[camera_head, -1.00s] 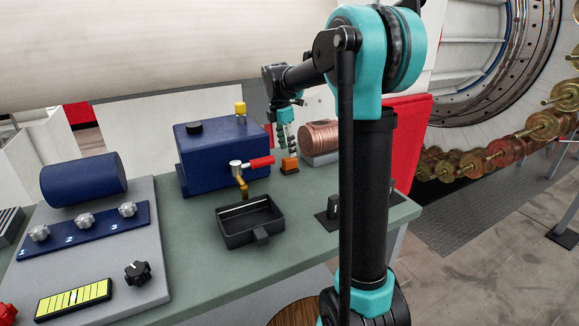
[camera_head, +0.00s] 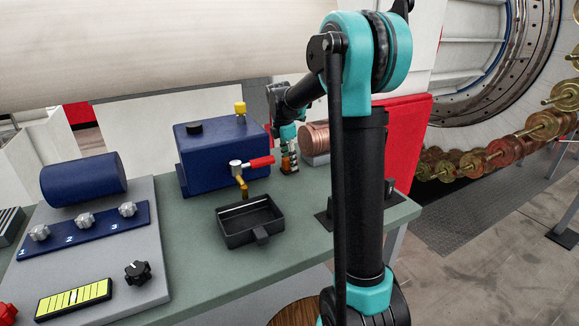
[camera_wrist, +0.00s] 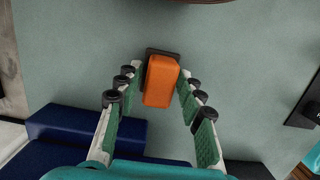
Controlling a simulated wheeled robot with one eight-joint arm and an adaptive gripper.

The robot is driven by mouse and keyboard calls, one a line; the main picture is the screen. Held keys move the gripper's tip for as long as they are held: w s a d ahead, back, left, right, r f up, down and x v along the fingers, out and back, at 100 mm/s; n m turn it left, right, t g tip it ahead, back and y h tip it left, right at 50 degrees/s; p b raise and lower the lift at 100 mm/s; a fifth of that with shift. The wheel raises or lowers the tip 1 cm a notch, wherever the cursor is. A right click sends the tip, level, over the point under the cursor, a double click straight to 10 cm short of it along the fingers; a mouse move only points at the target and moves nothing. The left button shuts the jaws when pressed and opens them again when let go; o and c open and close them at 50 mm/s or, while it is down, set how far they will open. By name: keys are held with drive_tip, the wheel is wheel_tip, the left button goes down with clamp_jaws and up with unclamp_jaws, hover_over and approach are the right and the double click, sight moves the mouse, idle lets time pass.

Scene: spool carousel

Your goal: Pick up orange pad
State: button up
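The orange pad (camera_wrist: 161,80) is a small orange block on a dark base (camera_wrist: 148,53) on the green bench top. In the wrist view my gripper (camera_wrist: 160,82) is open, with one finger on each side of the pad and a gap visible along both sides. In the head view the gripper (camera_head: 289,150) points down over the pad (camera_head: 285,164), which is mostly hidden behind the fingers.
A blue box (camera_head: 222,160) with a red-handled tap stands to the left, with a black tray (camera_head: 250,222) in front of it. A copper spool (camera_head: 315,137) lies close behind the pad.

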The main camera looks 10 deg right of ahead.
clamp_jaws()
drive_tip(key=shift+r, duration=0.1)
wheel_tip(320, 180, up, 20)
idle(0.5)
drive_tip(key=shift+c, duration=0.8)
unclamp_jaws()
drive_tip(key=c, duration=0.5)
